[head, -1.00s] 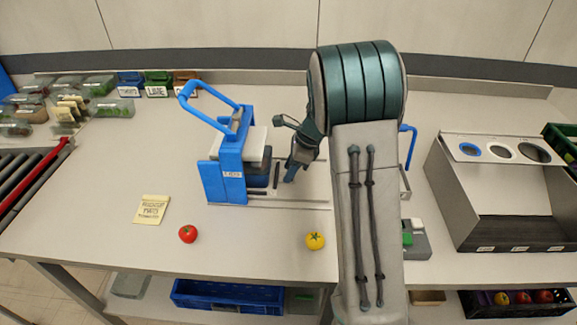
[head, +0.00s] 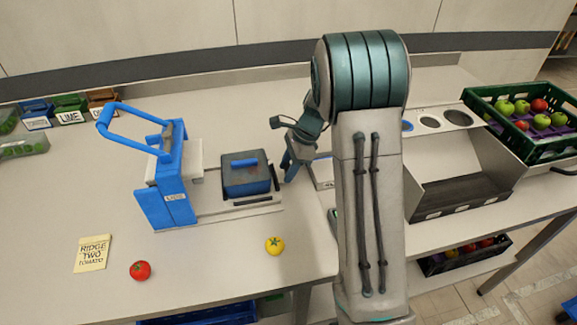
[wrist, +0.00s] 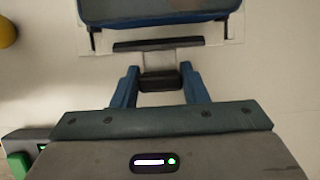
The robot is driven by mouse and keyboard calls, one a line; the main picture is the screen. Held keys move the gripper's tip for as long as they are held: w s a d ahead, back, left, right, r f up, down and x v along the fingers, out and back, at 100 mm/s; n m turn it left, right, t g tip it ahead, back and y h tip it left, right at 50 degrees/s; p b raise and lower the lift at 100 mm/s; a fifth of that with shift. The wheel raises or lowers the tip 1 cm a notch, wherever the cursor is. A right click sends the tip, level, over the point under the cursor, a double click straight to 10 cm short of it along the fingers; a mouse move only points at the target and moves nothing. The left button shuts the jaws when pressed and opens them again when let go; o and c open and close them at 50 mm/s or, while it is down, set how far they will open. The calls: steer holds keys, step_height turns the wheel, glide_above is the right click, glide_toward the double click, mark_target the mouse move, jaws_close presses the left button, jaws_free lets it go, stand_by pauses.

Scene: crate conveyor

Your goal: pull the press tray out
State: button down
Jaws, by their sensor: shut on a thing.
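The blue press (head: 168,195) stands on the bench with its blue lever raised at the upper left. The press tray (head: 245,185), a dark block with a blue top piece, sits on the rails to the right of the press frame, clear of it. In the wrist view the tray (wrist: 160,14) is at the top, with a dark handle (wrist: 160,80) reaching toward me. My gripper (head: 290,165) is at the tray's right end. In the wrist view its blue fingers (wrist: 160,88) are on both sides of the handle, shut on it.
A red tomato (head: 140,271), a yellow tomato (head: 274,246) and a note card (head: 92,254) lie in front of the press. A grey bin unit (head: 455,190) and a fruit crate (head: 475,97) stand at the right. A green-buttoned box (wrist: 20,160) is near my gripper.

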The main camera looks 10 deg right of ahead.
steer(key=shift+w+d+r, duration=0.1)
steer(key=shift+d, duration=0.1)
steer(key=c, duration=0.9)
jaws_free()
steer(key=shift+d, duration=0.1)
steer(key=shift+c, duration=0.2)
steer(key=shift+o, duration=0.5)
steer(key=shift+d, duration=0.1)
steer(key=v, duration=1.3)
steer(key=shift+r, duration=0.35)
steer(key=s+a+n+t+h, duration=0.1)
steer(key=s+a+n+h, duration=0.1)
steer(key=s+n, duration=0.7)
steer(key=s+a+n+t+h, duration=0.2)
steer(key=s+n, duration=0.7)
steer(key=s, duration=0.7)
steer(key=shift+s+a+f+h, duration=0.3)
steer(key=shift+a+f, duration=0.05)
steer(key=shift+f, duration=0.1)
